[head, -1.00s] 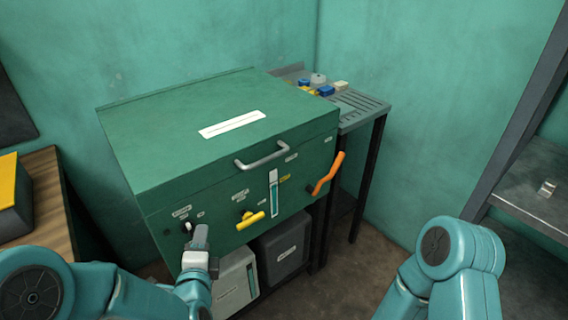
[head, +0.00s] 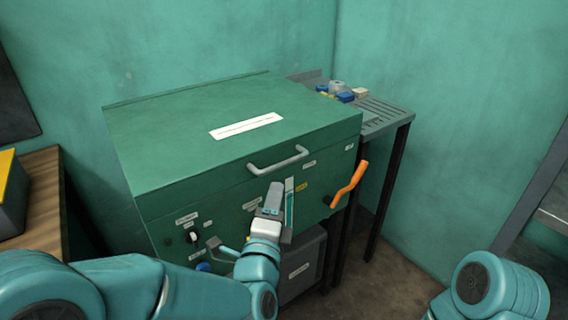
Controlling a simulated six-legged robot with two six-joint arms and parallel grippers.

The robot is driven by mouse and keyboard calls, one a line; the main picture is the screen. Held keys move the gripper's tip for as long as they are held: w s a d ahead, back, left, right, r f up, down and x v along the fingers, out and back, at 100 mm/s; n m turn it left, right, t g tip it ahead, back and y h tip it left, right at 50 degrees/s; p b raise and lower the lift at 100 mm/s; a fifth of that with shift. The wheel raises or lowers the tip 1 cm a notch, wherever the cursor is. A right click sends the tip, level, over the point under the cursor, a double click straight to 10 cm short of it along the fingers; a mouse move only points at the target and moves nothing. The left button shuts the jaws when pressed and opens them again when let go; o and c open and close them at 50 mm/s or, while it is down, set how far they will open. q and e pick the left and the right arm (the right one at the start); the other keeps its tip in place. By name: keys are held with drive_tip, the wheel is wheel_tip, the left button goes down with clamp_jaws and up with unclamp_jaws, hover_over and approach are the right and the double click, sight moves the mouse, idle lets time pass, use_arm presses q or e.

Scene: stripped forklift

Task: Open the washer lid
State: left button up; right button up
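The green washer lid (head: 190,135) lies shut on the washer body, with a white label strip on top. A grey bar handle (head: 278,162) is on its front edge. My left gripper (head: 273,192) is in front of the washer's front panel, below the handle and apart from it in the picture. Its fingers point up, and their gap cannot be made out. It partly covers the upright gauge (head: 289,200). My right gripper is out of view; only part of that arm shows at lower right.
An orange lever (head: 346,187) sticks out at the panel's right. A grey lever (head: 217,246) and a blue knob (head: 203,267) are low on the panel. A slatted side table (head: 385,112) holds small items. A wooden bench (head: 42,190) stands left, a shelf (head: 555,215) right.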

sight(283, 166)
use_arm(q)
drive_tip(key=x, duration=1.1)
drive_tip(key=shift+w+d+p, duration=0.1)
drive_tip(key=shift+w+p, duration=0.15)
drive_tip(key=shift+p, duration=0.1)
clamp_jaws()
